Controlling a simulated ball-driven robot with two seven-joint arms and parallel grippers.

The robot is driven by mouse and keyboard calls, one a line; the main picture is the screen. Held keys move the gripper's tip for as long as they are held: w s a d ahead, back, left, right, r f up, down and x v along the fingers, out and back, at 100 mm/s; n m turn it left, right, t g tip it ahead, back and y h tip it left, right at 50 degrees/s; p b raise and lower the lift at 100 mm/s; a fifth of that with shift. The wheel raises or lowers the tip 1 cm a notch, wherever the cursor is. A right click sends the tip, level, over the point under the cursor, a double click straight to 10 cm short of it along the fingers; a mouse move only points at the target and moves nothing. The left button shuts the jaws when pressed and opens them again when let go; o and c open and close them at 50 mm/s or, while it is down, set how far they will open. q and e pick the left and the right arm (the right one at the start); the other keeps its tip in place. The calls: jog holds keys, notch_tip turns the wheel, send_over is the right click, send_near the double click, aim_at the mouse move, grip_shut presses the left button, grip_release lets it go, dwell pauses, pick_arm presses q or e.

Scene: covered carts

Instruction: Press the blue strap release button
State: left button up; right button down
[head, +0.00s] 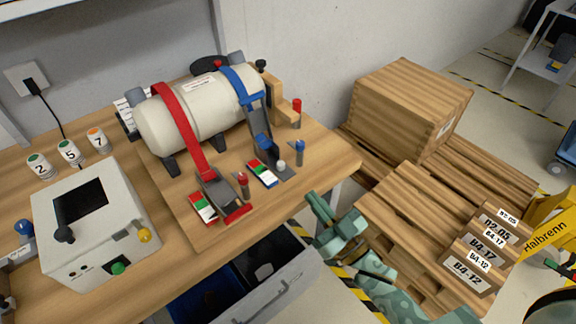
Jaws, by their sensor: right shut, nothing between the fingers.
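The blue strap (236,82) runs over the right part of a cream tank (190,115) on the wooden bench. It leads down to a dark buckle plate with a blue lever part (264,143). Beside it are a small white knob (281,166), a blue-topped post (299,152) and a red, green and white indicator plate (262,173). I cannot tell which of these is the release button. My right gripper (318,218), teal, is shut and empty, beyond the bench's front right edge, apart from the buckle. My left gripper is not in view.
A red strap (183,130) with its own buckle lies left of the blue one. A control box (95,222) stands at the left. An open drawer (265,285) juts out below the bench. Wooden crates (410,100) and pallets fill the right side.

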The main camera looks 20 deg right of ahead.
aim_at(288, 175)
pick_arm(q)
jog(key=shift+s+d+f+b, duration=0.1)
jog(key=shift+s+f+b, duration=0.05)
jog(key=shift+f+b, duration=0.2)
pick_arm(e)
jog(key=x, duration=1)
